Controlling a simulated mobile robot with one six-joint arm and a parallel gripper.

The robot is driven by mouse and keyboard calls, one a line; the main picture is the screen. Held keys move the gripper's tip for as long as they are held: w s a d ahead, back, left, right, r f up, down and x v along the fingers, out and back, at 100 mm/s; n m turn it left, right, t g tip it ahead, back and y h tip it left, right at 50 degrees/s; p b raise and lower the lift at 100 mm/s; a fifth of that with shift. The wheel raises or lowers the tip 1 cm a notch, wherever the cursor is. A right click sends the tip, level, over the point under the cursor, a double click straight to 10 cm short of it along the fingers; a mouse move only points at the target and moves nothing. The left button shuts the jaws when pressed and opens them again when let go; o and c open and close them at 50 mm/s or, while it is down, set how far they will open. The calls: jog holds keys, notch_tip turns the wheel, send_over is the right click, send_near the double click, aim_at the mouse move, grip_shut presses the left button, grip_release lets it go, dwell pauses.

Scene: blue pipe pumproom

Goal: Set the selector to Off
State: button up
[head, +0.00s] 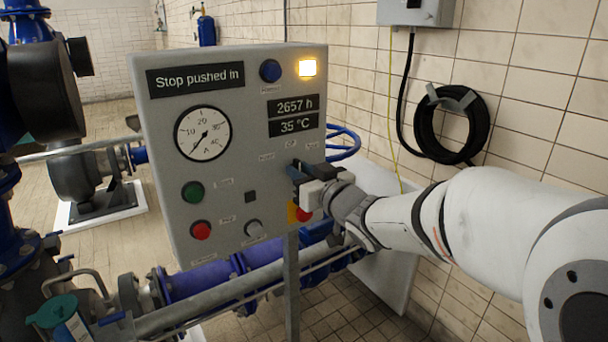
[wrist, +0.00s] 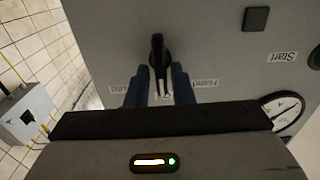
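The selector is a black knob (wrist: 157,52) on the grey panel in the wrist view. Its handle stands close to upright in that picture, between two upside-down labels; the left one seems to read Auto, the right one Hand. A pale mark shows at its lower end, partly hidden. My gripper (wrist: 160,70) has its blue fingers one on each side of the knob, with narrow gaps showing, so it looks open around it.
The panel display (head: 196,79) reads "Stop pushed in" and an amber lamp (head: 307,68) is lit. A red stop button (head: 303,214) on yellow sits just below my gripper. Green (head: 193,192) and red (head: 201,230) buttons are lower left. Blue pipes (head: 205,280) run below.

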jog(key=shift+o, duration=1.1)
jog(key=shift+f, duration=0.1)
jog(key=v, duration=0.7)
jog(key=shift+s+d+b, duration=0.25)
jog(key=shift+s+b, duration=0.1)
